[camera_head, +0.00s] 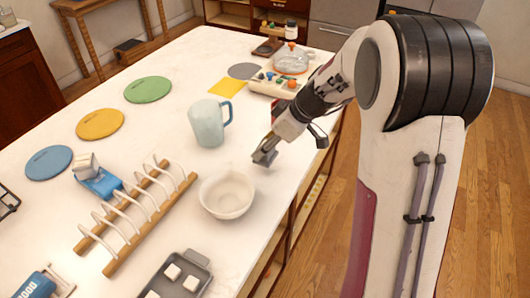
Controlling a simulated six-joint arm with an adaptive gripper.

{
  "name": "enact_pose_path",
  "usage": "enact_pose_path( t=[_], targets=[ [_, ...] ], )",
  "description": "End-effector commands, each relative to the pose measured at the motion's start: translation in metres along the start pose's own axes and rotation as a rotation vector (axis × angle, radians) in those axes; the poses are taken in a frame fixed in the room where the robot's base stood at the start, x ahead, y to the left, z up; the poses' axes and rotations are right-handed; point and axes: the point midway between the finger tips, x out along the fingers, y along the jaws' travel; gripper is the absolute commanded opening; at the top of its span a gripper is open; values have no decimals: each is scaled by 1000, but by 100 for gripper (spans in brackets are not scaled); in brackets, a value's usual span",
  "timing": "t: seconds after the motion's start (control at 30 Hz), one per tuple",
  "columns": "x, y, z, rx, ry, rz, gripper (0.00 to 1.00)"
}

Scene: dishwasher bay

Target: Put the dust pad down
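My gripper (265,156) reaches in from the right and hangs low over the white countertop, just right of a white bowl (228,197) and apart from it. Its grey fingertips look close together, but they are small and seen from behind, so whether they hold anything is unclear. I cannot pick out the dust pad for certain. A flat yellow square (227,87) lies on the counter at the back. A blue item with a pale block on it (98,183) lies at the left, by the rack.
A light blue mug (207,124) stands behind the bowl. A wooden rack (140,215) with white hoops lies left of it. A grey tray (178,278) with white cubes is in front. Green (148,90), yellow (100,124) and blue (49,163) discs line the left. The right counter edge is close to my gripper.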

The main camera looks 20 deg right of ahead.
Motion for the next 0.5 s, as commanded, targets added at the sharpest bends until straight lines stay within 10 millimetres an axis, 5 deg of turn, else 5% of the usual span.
enact_pose_path(
  t=[0.23,0.5],
  targets=[
    [22,-1,14,2,0,-3,16],
    [25,0,16,1,0,0,16]
  ],
)
